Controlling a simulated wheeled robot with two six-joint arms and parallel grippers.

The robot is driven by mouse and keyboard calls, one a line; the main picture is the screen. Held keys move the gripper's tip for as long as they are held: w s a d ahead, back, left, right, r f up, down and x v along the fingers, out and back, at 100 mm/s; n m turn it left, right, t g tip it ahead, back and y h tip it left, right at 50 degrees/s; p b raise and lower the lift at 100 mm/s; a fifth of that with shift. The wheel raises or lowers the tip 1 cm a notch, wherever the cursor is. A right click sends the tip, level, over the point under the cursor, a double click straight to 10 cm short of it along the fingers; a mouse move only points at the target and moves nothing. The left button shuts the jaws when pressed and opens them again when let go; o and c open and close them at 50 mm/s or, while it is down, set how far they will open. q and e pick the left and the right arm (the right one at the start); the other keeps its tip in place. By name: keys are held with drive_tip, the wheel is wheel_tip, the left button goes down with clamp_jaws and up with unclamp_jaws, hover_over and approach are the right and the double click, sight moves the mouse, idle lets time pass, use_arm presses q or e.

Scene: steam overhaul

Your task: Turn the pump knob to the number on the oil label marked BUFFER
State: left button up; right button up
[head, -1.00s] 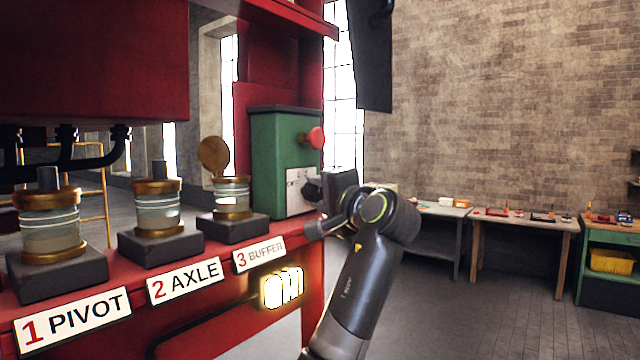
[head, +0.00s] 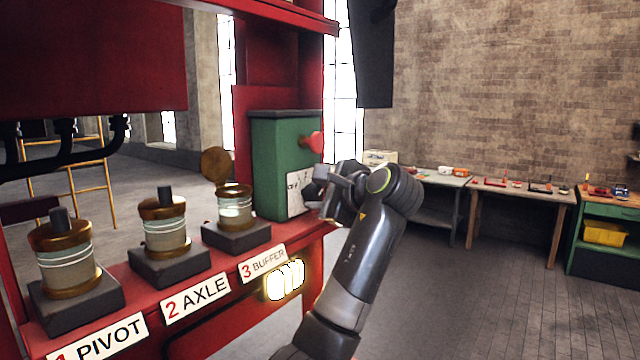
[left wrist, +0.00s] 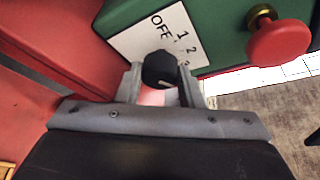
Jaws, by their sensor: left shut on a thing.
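The green pump box (head: 275,160) stands on the red ledge, with a white dial plate (head: 296,190) reading OFF, 1, 2 and a partly covered 3 in the left wrist view (left wrist: 150,35). My left gripper (left wrist: 160,82) is shut on the black pump knob (left wrist: 159,68), which has a pale pointer line; its exact setting is hard to read. In the head view my left gripper (head: 325,190) hides the knob. The BUFFER label (head: 263,262) carries a red 3 and sits below the right-hand oil cup (head: 235,205). My right gripper is not in view.
A red mushroom button (head: 314,142) juts from the box above the dial; it also shows in the left wrist view (left wrist: 279,43). Oil cups labelled PIVOT (head: 66,260) and AXLE (head: 165,230) stand left. Workbenches (head: 520,192) line the far wall, with open floor before them.

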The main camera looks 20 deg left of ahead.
use_arm(q)
drive_tip(key=shift+r+p, duration=0.1)
drive_tip(key=shift+p, duration=0.2)
drive_tip(key=shift+m, duration=0.3)
drive_tip(key=o, duration=1)
drive_tip(key=shift+s+d+b, duration=0.3)
drive_tip(key=shift+d+b, duration=0.15)
drive_tip(key=b+v, duration=0.6)
drive_tip(key=v, duration=1)
drive_tip(key=shift+r+b, duration=0.3)
drive_tip(key=shift+r, duration=0.1)
